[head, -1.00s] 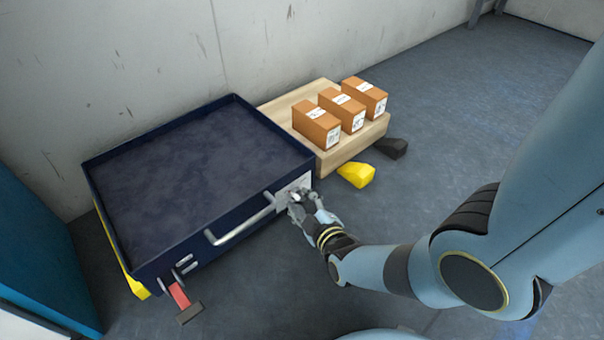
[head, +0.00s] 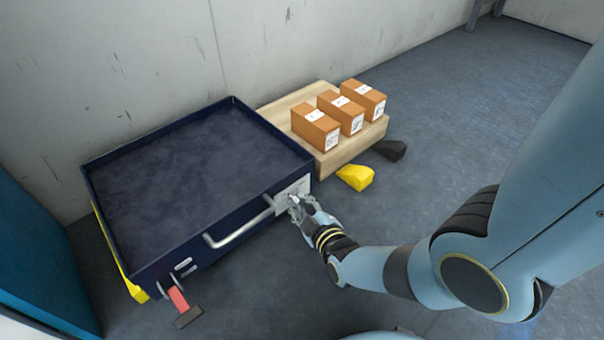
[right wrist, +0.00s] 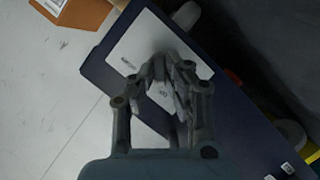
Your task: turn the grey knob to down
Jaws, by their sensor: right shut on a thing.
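The grey knob is on a pale plate (head: 282,197) at the right end of the dark blue tray's front wall. The plate also shows in the right wrist view (right wrist: 125,55). My right gripper (head: 294,203) is at the plate, shut on the knob. In the right wrist view its fingers (right wrist: 165,90) close together in front of the plate and hide most of the knob, so the way the knob points cannot be told. My left gripper is not in view.
The dark blue tray (head: 89,185) has a grey bar handle (head: 238,230) left of the plate and a red lever (head: 178,298) at its lower left. Several brown boxes (head: 340,112) stand on a wooden board (head: 290,104) behind. Yellow (head: 357,177) and black (head: 392,150) feet stick out.

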